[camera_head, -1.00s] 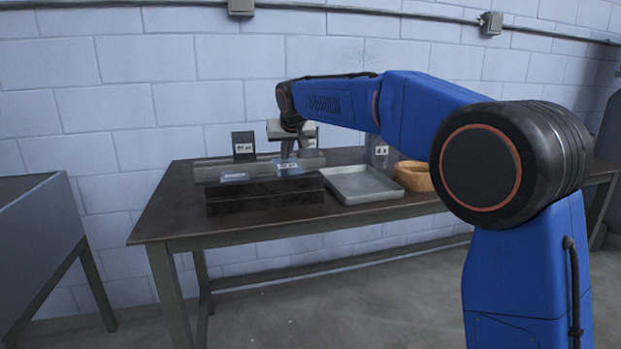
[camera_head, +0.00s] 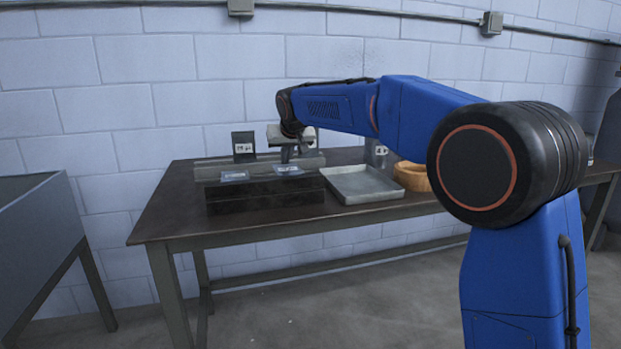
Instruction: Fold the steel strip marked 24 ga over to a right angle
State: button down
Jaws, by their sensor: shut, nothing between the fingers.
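A dark bench-top forming block (camera_head: 265,190) stands on the table with a grey bar (camera_head: 209,171) along its back. Two small pale strips lie on it: a left strip (camera_head: 235,176) and a right strip (camera_head: 288,170). Both look close to flat from here. A dark card with a white label (camera_head: 243,147) stands upright behind the left strip. Its print is too small to read surely, so I cannot tell which strip is 24 ga. My gripper (camera_head: 288,160) is shut and empty, pointing down just behind the right strip. Contact with it cannot be told. My gripper hides what stands behind it.
A shallow grey metal tray (camera_head: 362,197) lies right of the block. A round wooden bowl (camera_head: 413,176) is beyond it, and another labelled card (camera_head: 380,150) stands behind, partly covered by my arm. The table's left end (camera_head: 165,215) is clear.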

jog(key=shift+f, duration=0.5)
jog(key=shift+w+f, duration=0.1)
jog(key=shift+f, duration=0.6)
jog(key=shift+w+r, duration=0.1)
jog(key=shift+r, duration=4.15)
